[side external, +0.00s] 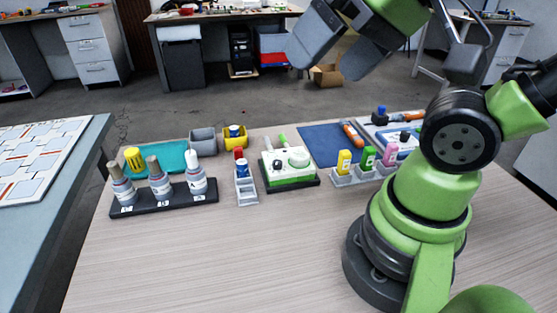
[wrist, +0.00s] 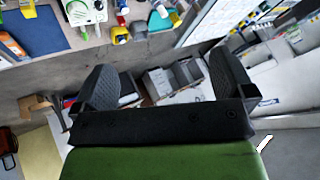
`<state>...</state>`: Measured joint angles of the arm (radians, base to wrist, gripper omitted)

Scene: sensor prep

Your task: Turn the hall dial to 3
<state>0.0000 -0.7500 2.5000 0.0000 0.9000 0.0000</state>
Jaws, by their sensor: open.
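A white and green box (side external: 288,180) with a round white dial (side external: 298,157) on top stands on the table, in the middle of the side external view. A light green lever-like part sticks up beside the dial. The dial's marks and setting are too small to read. The box also shows at the top edge of the wrist view (wrist: 84,13), partly cut off. My gripper (side external: 328,62) is high above the table's far edge, apart from the box. In the wrist view my gripper (wrist: 164,80) is open, with nothing between its fingers.
A black rack (side external: 165,204) with several bottles stands left. A grey holder (side external: 247,190) stands just left of the box. Small coloured bottles (side external: 368,160) in a grey tray and a blue mat (side external: 322,146) lie to its right. The table front (side external: 220,260) is clear.

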